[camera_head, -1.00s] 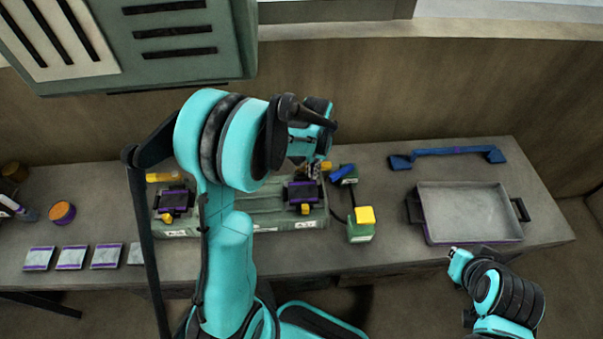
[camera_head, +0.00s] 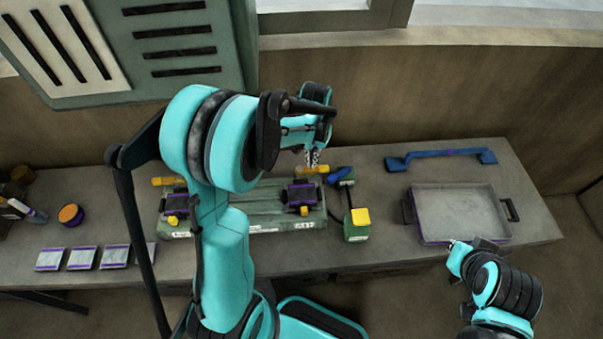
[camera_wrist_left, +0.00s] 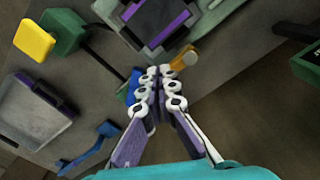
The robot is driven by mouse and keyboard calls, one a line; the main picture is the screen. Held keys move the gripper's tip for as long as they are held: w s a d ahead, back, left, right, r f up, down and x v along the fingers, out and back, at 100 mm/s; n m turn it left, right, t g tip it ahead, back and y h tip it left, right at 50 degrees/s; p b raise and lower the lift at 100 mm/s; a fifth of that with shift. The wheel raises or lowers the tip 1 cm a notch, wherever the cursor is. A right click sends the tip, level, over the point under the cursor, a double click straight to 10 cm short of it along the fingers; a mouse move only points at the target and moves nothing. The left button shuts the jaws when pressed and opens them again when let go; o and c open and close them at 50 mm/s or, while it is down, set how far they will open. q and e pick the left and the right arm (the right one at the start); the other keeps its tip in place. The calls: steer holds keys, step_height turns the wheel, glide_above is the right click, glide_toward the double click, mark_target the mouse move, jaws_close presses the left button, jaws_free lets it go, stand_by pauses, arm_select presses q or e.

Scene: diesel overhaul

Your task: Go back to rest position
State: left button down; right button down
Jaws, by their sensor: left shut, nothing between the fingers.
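My left gripper (camera_head: 312,158) hangs above the back of the bench, just behind the green fixture (camera_head: 265,222), with its fingers pointing down. In the left wrist view its linked fingers (camera_wrist_left: 160,75) are together with nothing between them. They show beside a yellow cylindrical part (camera_wrist_left: 184,58) and in front of a blue piece (camera_wrist_left: 133,88); I cannot tell if they touch either. My left arm crosses the fixture and hides part of it. My right arm (camera_head: 500,285) is folded at the lower right, in front of the bench.
A grey tray (camera_head: 416,228) with dark handles stands at the bench's right, a blue bar (camera_head: 440,155) behind it. A green block with a yellow top (camera_head: 360,217) stands beside the fixture. Several small plates (camera_head: 82,258) lie at left. A vented cabinet (camera_head: 170,55) hangs at upper left.

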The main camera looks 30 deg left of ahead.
arm_select(q)
steer(key=shift+s+r, duration=0.1)
steer(key=s+d+r+t+b, duration=0.1)
steer(key=s+d+t+b, duration=0.1)
steer(key=s, duration=0.5)
steer(key=s+d+r+t+b, duration=0.2)
steer(key=s+t+b, duration=0.3)
steer(key=s, duration=0.3)
steer(key=shift+s+d+r+b, duration=0.15)
steer(key=shift+s+d+b, duration=0.1)
steer(key=shift+d+b, duration=0.55)
steer(key=shift+a+r, duration=0.1)
steer(key=shift+a, duration=0.15)
